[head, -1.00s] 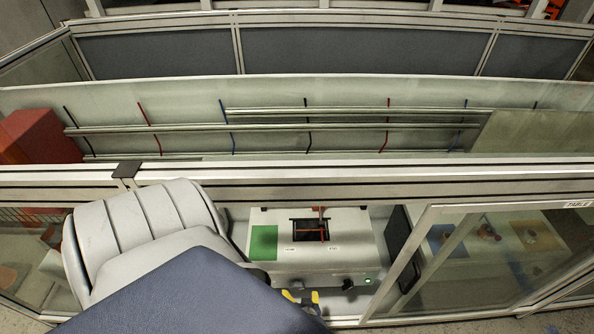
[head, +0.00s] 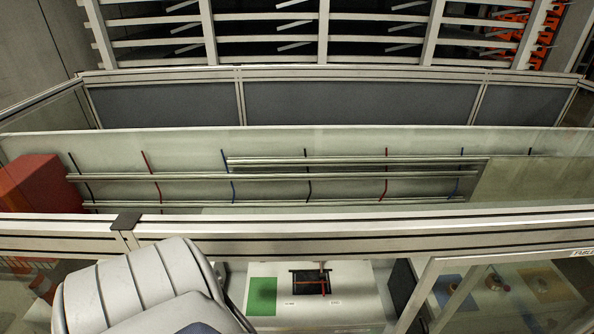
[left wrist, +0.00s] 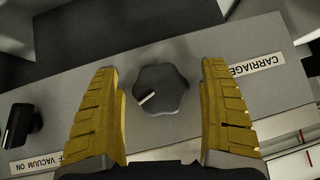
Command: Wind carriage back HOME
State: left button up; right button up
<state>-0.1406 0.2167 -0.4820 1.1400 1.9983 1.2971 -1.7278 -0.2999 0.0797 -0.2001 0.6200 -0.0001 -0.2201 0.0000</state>
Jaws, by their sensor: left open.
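In the left wrist view a dark lobed knob (left wrist: 160,89) with a white pointer mark sits on a grey panel, beside a label (left wrist: 257,65) reading CARRIAGE. My left gripper (left wrist: 160,90) is open, with one yellow finger on each side of the knob and gaps visible between them. Whether the fingers reach down around it I cannot tell. In the head view the carriage area shows as a dark frame (head: 310,282) on a white deck, with small labels too small to read. My left gripper is out of the head view, and my right gripper is in no view.
A second black knob (left wrist: 18,125) stands by a VACUUM ON/OFF label (left wrist: 62,158). A green pad (head: 262,296) lies left of the dark frame. The enclosure's metal rail (head: 350,229) crosses above the opening, and a glazed door (head: 510,290) stands at the right.

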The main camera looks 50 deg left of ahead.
pick_arm(q)
jog(key=c, duration=1.2)
jog(key=shift+n+t+h, duration=0.7)
jog(key=shift+t+h, duration=0.2)
jog(key=shift+t, duration=0.3)
jog(key=shift+w+d+n+t+h, duration=0.1)
jog(key=shift+n+t+h, duration=0.5)
jog(key=shift+t, duration=0.3)
jog(key=o, duration=1.2)
